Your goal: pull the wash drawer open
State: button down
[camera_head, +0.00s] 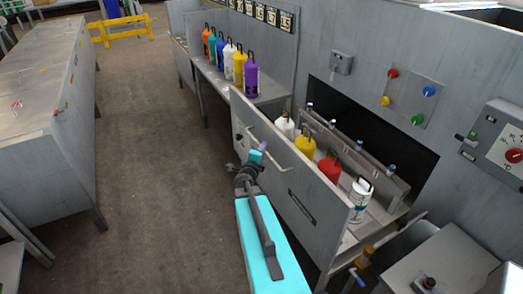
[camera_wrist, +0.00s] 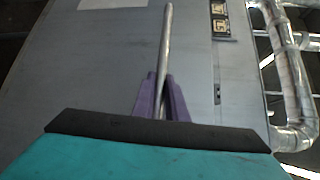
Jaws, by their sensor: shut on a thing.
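The wash drawer (camera_head: 262,185) is the grey one on the right in the head view. It stands pulled out from the wall, with a dark opening behind it. It holds a white cylinder (camera_head: 284,127), a yellow one (camera_head: 305,146), a red one (camera_head: 330,168) and a white one with dark print (camera_head: 360,192). Its bar handle (camera_head: 276,162) runs along the front. My gripper (camera_head: 258,153) is at the handle's left part. In the wrist view the purple fingers (camera_wrist: 161,100) are shut around the metal handle (camera_wrist: 166,48).
Several coloured cylinders, including a purple one (camera_head: 251,77), stand on a ledge behind the drawer. A button panel (camera_head: 409,97) and a dial box (camera_head: 508,151) are on the right wall. A long grey cabinet (camera_head: 30,95) stands at left. The floor (camera_head: 150,160) between is clear.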

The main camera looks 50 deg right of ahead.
jog(key=shift+d, duration=0.1)
jog(key=c, duration=1.8)
grip_release()
jog(key=shift+o, duration=0.2)
